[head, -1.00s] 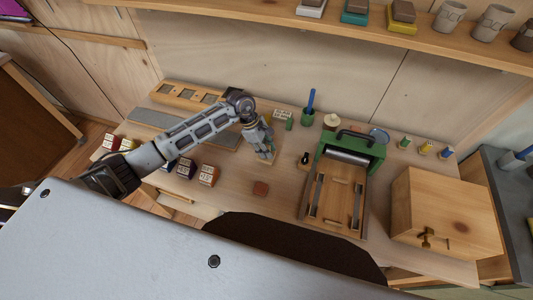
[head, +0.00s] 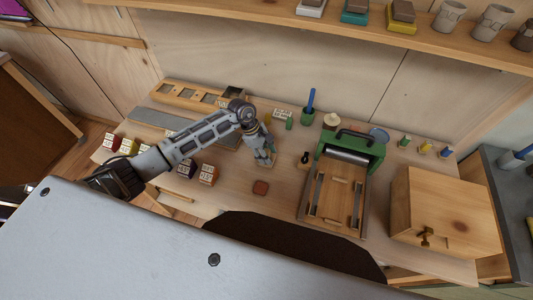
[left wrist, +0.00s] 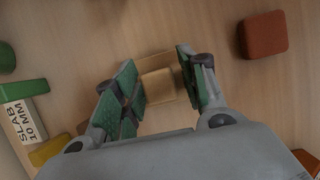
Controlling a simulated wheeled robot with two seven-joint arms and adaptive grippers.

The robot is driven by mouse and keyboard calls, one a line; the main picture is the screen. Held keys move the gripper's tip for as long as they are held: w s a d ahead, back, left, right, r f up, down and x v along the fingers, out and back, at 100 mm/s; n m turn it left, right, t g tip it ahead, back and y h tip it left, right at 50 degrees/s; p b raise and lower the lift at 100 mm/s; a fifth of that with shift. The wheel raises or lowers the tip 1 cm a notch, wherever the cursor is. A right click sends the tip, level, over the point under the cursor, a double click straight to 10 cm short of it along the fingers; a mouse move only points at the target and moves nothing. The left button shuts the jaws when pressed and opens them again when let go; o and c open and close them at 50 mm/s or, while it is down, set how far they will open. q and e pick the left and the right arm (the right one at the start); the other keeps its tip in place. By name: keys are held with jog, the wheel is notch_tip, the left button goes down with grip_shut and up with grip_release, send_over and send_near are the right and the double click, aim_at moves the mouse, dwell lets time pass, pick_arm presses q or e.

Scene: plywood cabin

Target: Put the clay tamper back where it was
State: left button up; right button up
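The clay tamper seems to be the small pale wooden piece (left wrist: 158,87) between my left fingers in the left wrist view, with a wider wooden part behind it. My left gripper (left wrist: 163,85) is open around it, one green-padded finger on each side. A narrow gap shows by the right finger; contact on the left side is unclear. In the head view my left gripper (head: 266,158) points down at the middle of the workbench (head: 232,200) and hides most of the piece. My right gripper is not in view.
A red-brown block (head: 260,187) lies close in front of the left gripper. A green-framed press (head: 347,155) and a wooden box (head: 445,215) stand to the right. Coloured boxes (head: 208,174) stand left, under my arm.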

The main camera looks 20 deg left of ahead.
pick_arm(q)
jog(key=shift+r, duration=0.15)
dwell(0.3)
jog(key=shift+r, duration=0.15)
jog(key=b+v, duration=0.1)
jog(key=v, duration=1)
jog(key=shift+a+r, duration=0.25)
jog(key=shift+r, duration=0.1)
jog(key=shift+s+d+f, duration=0.1)
jog(key=shift+s, duration=0.05)
